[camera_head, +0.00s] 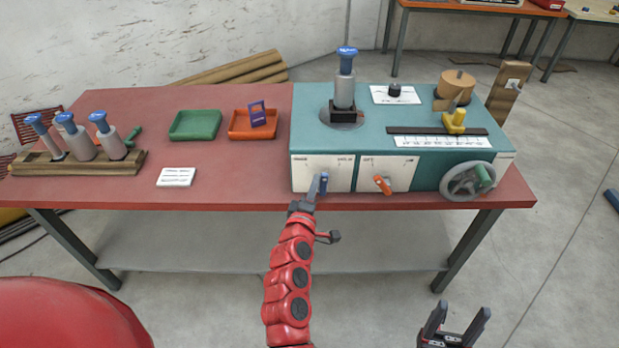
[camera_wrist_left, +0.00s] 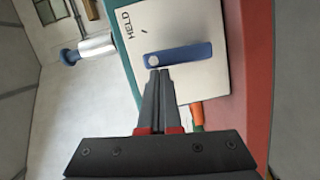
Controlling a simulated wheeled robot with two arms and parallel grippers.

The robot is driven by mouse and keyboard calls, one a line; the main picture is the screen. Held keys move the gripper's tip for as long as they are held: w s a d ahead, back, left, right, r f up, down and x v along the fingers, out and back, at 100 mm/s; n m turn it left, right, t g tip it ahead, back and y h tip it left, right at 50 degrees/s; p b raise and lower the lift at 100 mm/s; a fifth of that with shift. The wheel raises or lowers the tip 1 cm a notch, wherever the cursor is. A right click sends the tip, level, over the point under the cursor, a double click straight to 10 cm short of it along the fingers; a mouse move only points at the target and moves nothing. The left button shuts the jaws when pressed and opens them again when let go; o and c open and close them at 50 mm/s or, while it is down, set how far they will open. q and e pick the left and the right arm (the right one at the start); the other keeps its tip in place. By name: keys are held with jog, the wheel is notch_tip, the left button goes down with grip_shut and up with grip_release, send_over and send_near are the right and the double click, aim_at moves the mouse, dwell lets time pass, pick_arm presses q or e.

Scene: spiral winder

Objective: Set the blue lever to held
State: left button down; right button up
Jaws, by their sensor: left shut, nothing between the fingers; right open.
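The blue lever (camera_head: 323,183) is on the left white panel (camera_head: 338,172) on the front of the teal machine. It also shows in the left wrist view (camera_wrist_left: 185,54), running from its round pivot toward the red table edge. The HELD label (camera_wrist_left: 125,25) is printed near the panel's upper right corner; the lever does not point at it. My left gripper (camera_head: 316,186) is shut and empty, its fingertips right beside the lever near the pivot (camera_wrist_left: 159,72); I cannot tell whether they touch. My right gripper (camera_head: 458,318) is open and empty, in front of the table.
An orange lever (camera_head: 382,184) is on the neighbouring panel, and a handwheel (camera_head: 467,181) is at the machine's right. A blue-capped spool (camera_head: 345,80) stands on top. Green (camera_head: 195,125) and orange trays (camera_head: 245,132) lie left of the machine. The space in front of the table is clear.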

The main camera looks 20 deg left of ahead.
pick_arm(q)
jog(key=m+p, duration=0.1)
jog(key=d+m+p, duration=0.1)
jog(key=r+m+p, duration=0.1)
jog(key=shift+w+d+g+p, duration=0.25)
jog(key=shift+d+g+p, duration=0.05)
jog(key=shift+d+g, duration=0.1)
jog(key=shift+w+d+f+m+y+p, duration=0.2)
jog(key=shift+d+m+y+p, duration=0.25)
jog(key=shift+m+p, duration=0.65)
jog(key=shift+f+g, duration=0.1)
jog(key=shift+g, duration=0.2)
jog(key=shift+a+r, duration=0.2)
jog(key=shift+r, duration=0.05)
jog(key=s+a+r+b, duration=0.1)
jog(key=s+r+b, duration=0.1)
jog(key=s, duration=0.9)
jog(key=shift+a+r, duration=0.4)
jog(key=shift+r, duration=0.15)
